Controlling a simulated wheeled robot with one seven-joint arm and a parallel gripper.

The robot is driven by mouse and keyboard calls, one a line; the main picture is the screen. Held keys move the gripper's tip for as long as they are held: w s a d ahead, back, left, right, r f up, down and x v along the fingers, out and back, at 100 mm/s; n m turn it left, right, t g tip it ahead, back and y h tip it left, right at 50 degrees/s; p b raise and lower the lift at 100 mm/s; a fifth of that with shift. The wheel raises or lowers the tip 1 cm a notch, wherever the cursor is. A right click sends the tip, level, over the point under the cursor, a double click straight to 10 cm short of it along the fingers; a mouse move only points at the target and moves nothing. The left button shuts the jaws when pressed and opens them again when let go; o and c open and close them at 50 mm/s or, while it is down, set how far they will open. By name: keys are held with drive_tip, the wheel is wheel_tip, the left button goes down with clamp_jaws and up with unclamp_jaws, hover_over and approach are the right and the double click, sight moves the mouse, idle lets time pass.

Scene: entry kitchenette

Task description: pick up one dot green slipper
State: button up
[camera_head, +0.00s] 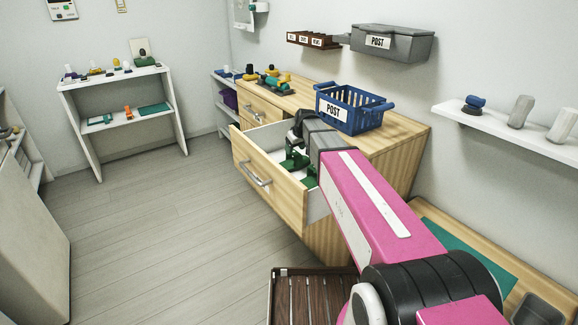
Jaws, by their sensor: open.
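Dark green objects lie in the open wooden drawer (268,172); one green piece (293,160) is near the middle and another (311,177) is closer to the front right. They could be green slippers, but they are too small and too covered to tell their shape or any dot marking. My gripper (297,143) is at the end of my pink arm, over the drawer and right above the green objects. It is open. My gripper and wrist hide part of the drawer's inside, and I cannot tell whether the fingers touch anything.
A blue basket labelled POST (369,112) stands on the wooden cabinet (405,148), close behind my wrist. A grey POST box (398,45) and a white shelf (500,128) are on the wall. A slatted dark wood piece (305,300) is below my arm. The floor at left is clear.

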sight(294, 152)
drive_tip(key=x, duration=0.5)
drive_tip(key=shift+w+f, duration=0.3)
drive_tip(key=c, duration=1.1)
